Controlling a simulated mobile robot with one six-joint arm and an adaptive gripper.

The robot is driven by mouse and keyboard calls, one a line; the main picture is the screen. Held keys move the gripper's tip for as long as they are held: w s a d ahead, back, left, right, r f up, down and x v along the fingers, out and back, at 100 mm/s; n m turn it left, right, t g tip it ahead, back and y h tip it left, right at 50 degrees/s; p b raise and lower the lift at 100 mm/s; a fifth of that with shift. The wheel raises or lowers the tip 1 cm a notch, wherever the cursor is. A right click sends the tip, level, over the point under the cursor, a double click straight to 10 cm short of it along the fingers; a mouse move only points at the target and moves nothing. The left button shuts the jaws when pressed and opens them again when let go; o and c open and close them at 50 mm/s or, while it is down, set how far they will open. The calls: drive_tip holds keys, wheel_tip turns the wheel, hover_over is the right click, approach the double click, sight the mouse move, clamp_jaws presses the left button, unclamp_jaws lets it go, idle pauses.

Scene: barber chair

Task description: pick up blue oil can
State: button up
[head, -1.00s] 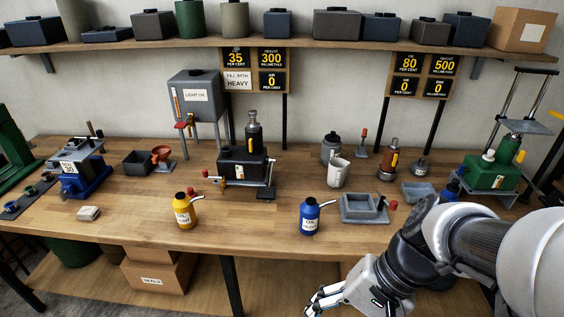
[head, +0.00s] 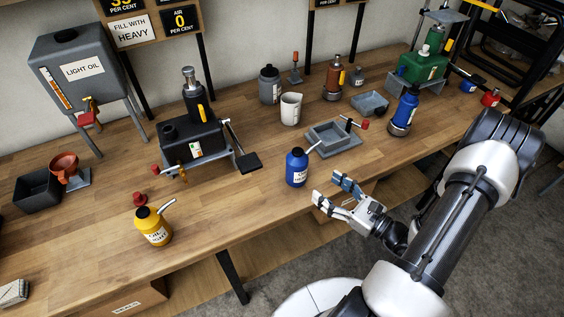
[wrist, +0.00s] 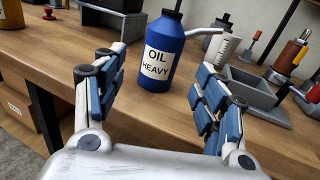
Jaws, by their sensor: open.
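The blue oil can (head: 296,168) stands upright near the front edge of the wooden bench in the head view, with a dark cap and a light spout pointing up and right. In the wrist view the blue can (wrist: 162,52) shows an "OIL HEAVY" label, ahead of my gripper and between the lines of its fingers. My gripper (head: 329,190) is open and empty, just right of and in front of the can, at the bench edge. Its spread fingers (wrist: 160,95) show in the wrist view, apart from the can.
A grey tray (head: 322,146) with a red-knobbed lever stands just right of the can. A white jug (head: 290,108) is behind it. A yellow oil can (head: 153,227) stands to the left, and a black jack (head: 190,145) farther back. Bench between the cans is clear.

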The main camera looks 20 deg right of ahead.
sight(305, 171)
drive_tip(key=shift+h, duration=0.3)
drive_tip(key=b+x, duration=0.1)
drive_tip(key=x, duration=0.5)
drive_tip(key=b+x, duration=0.1)
drive_tip(key=x, duration=0.4)
drive_tip(key=shift+w+f, duration=0.1)
drive_tip(key=shift+w, duration=0.35)
drive_tip(key=b+x, duration=0.2)
drive_tip(key=x, duration=0.2)
drive_tip(key=shift+w+a, duration=0.15)
drive_tip(key=shift+w, duration=0.2)
drive_tip(key=shift+w+a, duration=0.1)
drive_tip(key=shift+w, duration=0.25)
clamp_jaws()
